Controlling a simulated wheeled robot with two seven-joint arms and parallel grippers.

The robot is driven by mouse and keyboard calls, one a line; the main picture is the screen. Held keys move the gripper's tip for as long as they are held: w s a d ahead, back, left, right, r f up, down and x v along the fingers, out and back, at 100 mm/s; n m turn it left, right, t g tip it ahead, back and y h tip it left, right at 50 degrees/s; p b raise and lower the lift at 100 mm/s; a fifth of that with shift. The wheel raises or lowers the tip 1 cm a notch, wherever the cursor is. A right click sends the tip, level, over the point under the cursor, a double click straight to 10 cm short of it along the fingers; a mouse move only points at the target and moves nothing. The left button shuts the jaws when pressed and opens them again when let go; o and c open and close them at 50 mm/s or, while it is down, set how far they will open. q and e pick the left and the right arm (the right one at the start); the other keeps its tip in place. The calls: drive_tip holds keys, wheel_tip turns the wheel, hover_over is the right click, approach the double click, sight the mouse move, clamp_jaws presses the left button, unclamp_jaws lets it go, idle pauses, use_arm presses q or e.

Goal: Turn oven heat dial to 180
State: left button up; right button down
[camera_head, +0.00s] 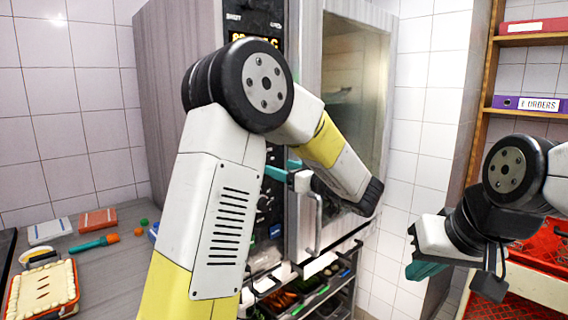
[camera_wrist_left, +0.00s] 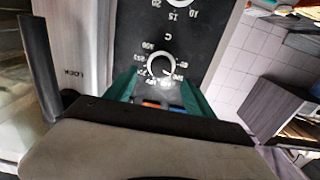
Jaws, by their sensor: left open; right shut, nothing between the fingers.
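The oven (camera_head: 180,70) is a tall grey cabinet with a dark control panel (camera_head: 266,18) and a glass door (camera_head: 350,90). In the left wrist view, the heat dial (camera_wrist_left: 162,68) is a round pale-rimmed knob with numbers around it and a "C" above; its exact setting is too small to read. My left gripper (camera_head: 283,170) is at the panel, largely behind my arm. In the left wrist view its teal fingers (camera_wrist_left: 160,88) are open, just below the dial and to either side; I cannot tell whether they touch it. My right gripper (camera_head: 425,269) is shut and empty, far right of the panel.
A second dial (camera_wrist_left: 180,2) is at the top of the left wrist view. The oven's door handle (camera_head: 317,222) is right of my left gripper. A counter (camera_head: 105,265) with a pie (camera_head: 42,291) is at left; shelves and a red crate (camera_head: 545,250) are at right.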

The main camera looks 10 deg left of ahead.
sight(267, 163)
use_arm(q)
drive_tip(key=x, duration=0.7)
drive_tip(key=shift+s, duration=0.1)
clamp_jaws()
